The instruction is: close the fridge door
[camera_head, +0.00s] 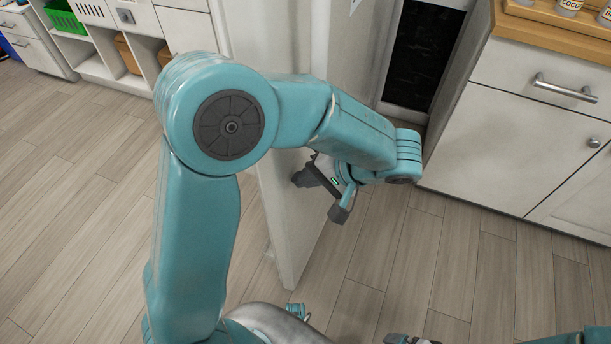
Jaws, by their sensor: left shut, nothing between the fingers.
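The white fridge door (292,232) stands open, its panel upright and its bottom corner reaching toward me over the floor. Behind it is the fridge's dark opening (420,50). My left arm crosses in front of the door and hides much of it. My left gripper (322,194) is shut and empty, close to the door's right-hand side in the picture. I cannot tell whether it touches the door.
A white cabinet (520,135) with a metal handle and a wooden top (545,25) stands right of the fridge. White shelving (100,65) with a green crate (66,17) is at upper left. The wooden floor (75,200) left of the door is clear.

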